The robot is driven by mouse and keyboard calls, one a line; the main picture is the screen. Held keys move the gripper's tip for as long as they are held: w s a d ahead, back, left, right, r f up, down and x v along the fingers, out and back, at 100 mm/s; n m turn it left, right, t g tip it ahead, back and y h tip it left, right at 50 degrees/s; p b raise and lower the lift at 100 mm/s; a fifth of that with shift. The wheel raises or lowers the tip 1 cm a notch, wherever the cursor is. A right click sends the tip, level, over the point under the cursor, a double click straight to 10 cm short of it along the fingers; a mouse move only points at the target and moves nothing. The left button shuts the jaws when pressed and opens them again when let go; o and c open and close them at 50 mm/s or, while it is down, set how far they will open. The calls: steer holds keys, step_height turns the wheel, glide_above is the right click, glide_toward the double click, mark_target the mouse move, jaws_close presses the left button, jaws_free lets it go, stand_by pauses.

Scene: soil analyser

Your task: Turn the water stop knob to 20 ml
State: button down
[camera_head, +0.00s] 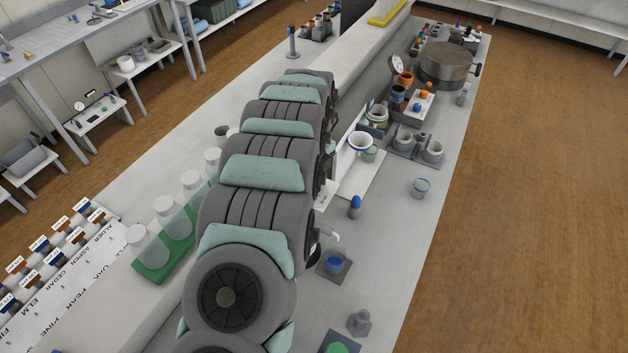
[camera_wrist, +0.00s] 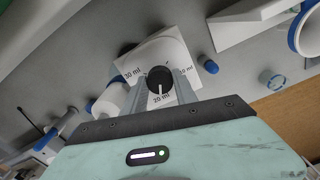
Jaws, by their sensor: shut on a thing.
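The water stop knob (camera_wrist: 159,76) is a round black knob on a white plate (camera_wrist: 140,56) marked 30 ml, 20 ml and 10 ml. A short white line on the knob's near side points down at the 20 ml mark in the wrist view. My gripper (camera_wrist: 162,86) is shut on the knob, with one grey finger on its left side and one on its right. In the head view my arm hides the knob and my gripper.
In the wrist view a white cylinder with a blue end (camera_wrist: 110,98) lies left of the plate. A blue-capped item (camera_wrist: 208,64) stands to its right, with a small blue-rimmed cup (camera_wrist: 272,79) farther right. In the head view a white funnel (camera_head: 360,143) and several cups stand beside my arm.

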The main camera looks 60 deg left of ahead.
steer(key=c, duration=1)
jaws_free()
steer(key=shift+o, duration=0.2)
steer(key=shift+r, duration=0.1)
step_height(320, 180, up, 11)
steer(key=p, duration=0.9)
steer(key=shift+f, duration=0.2)
